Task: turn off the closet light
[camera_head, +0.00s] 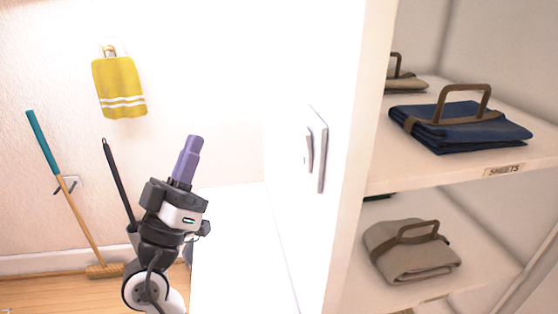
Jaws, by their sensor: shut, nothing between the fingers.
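No light switch or lamp can be made out clearly. The closet (345,215) stands at the right with open shelves, and its white side or door is brightly lit. Two slim grey handles (316,150) are on that white face. My gripper (193,142) points up at the left of centre, its purple fingers together and holding nothing. It appears apart from the closet and the wall, with bright white surface behind it.
A folded blue sheet (461,129) and a beige one (410,252) lie on shelves at the right. A yellow towel (119,88) hangs on the wall. A broom (78,221) and a black-handled tool (117,178) lean there. Wooden floor (50,292) shows bottom left.

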